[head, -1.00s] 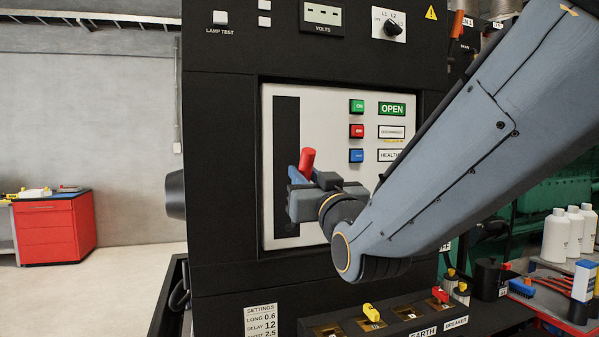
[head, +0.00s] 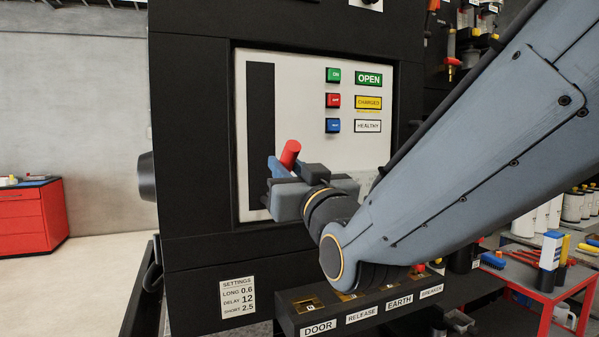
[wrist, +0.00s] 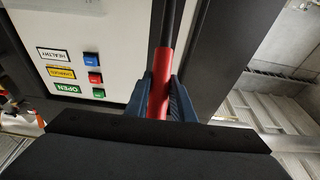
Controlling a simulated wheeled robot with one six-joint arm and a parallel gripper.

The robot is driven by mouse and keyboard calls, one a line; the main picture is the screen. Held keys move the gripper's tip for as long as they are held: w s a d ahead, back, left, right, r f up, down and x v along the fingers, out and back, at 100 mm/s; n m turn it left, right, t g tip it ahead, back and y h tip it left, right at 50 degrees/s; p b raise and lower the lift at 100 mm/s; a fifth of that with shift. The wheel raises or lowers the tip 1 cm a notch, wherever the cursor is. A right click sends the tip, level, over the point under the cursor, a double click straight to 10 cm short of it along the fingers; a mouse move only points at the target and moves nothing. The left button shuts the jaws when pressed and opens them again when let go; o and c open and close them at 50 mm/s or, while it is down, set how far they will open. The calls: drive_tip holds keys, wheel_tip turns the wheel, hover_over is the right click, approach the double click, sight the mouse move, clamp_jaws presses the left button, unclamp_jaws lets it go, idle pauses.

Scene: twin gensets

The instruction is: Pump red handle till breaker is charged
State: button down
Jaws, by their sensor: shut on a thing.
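The red handle (head: 290,154) stands at the lower part of the black slot on the white breaker panel (head: 290,105). My gripper (head: 282,168) is shut on it. In the wrist view the red grip (wrist: 160,85) lies between my two blue fingers, with a dark rod running up from it. The charge indicator (head: 368,102) is lit yellow and reads CHARGED. Above it a green indicator (head: 368,79) reads OPEN. Below is a white HEALTHY label (head: 368,126). Green, red and blue buttons (head: 333,100) sit left of the labels. My gripper hides the panel's lower middle.
A black cabinet (head: 190,130) surrounds the panel, with a round knob (head: 147,176) on its left side. A ledge below has slots labelled DOOR, RELEASE, EARTH and BREAKER (head: 431,291). A red bench (head: 540,290) with bottles stands at right.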

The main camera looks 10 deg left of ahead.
drive_tip(key=r, duration=0.1)
drive_tip(key=w+a+r, duration=0.1)
drive_tip(key=w+r+p, duration=0.1)
drive_tip(key=r, duration=0.1)
drive_tip(key=shift+w+a, duration=0.25)
drive_tip(key=w+a+r, duration=0.1)
drive_tip(key=w, duration=0.1)
drive_tip(key=w+a+r, duration=0.2)
drive_tip(key=w, duration=0.1)
drive_tip(key=w+a+r, duration=0.1)
drive_tip(key=w+r, duration=0.1)
drive_tip(key=shift+w+a+r, duration=0.15)
drive_tip(key=shift+w+a, duration=0.25)
drive_tip(key=c, duration=1.4)
unclamp_jaws()
drive_tip(key=shift+o, duration=0.2)
drive_tip(key=v, duration=0.3)
drive_tip(key=r+v, duration=0.1)
drive_tip(key=v, duration=0.2)
drive_tip(key=r+b+v, duration=0.1)
drive_tip(key=v, duration=0.2)
drive_tip(key=shift+s+d, duration=0.1)
drive_tip(key=shift+s, duration=0.1)
